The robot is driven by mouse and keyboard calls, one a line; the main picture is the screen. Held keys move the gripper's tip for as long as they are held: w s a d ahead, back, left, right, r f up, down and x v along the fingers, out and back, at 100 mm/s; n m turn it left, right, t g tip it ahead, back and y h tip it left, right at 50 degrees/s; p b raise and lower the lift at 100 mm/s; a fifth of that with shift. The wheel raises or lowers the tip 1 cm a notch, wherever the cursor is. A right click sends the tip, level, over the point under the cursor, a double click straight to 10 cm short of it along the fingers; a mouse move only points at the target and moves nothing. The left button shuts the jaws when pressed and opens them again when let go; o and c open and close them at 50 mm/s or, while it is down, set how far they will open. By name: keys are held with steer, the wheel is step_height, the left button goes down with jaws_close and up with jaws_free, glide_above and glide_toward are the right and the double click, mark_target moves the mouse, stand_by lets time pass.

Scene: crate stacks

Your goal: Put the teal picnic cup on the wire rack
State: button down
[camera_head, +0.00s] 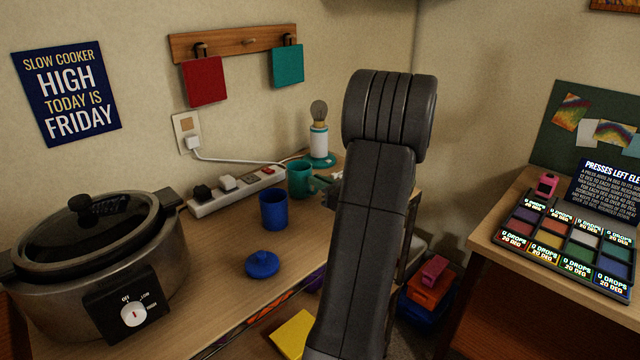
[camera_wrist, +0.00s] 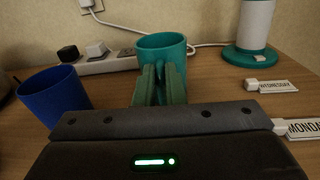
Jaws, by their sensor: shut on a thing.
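The teal picnic cup (camera_head: 299,179) stands upright on the wooden counter near the power strip. It also shows in the wrist view (camera_wrist: 161,45), straight ahead of my gripper. My gripper (camera_wrist: 161,82) is shut on the near side of the cup, seemingly at its handle, which the fingers mostly hide. In the head view my gripper (camera_head: 322,181) is at the cup's right side, partly behind my arm. I cannot make out the wire rack in either view; my arm covers part of the counter's right end.
A blue cup (camera_head: 273,209) stands close to the teal cup, with a blue lid (camera_head: 262,264) in front. The power strip (camera_head: 237,190) lies behind. A lamp (camera_head: 319,145) on a teal base stands behind right. A slow cooker (camera_head: 95,255) fills the left.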

steer(key=shift+f, duration=0.2)
steer(key=c, duration=1.5)
jaws_free()
steer(key=shift+r, duration=0.1)
steer(key=shift+r, duration=0.2)
steer(key=v, duration=1.2)
steer(key=shift+s+f, duration=0.1)
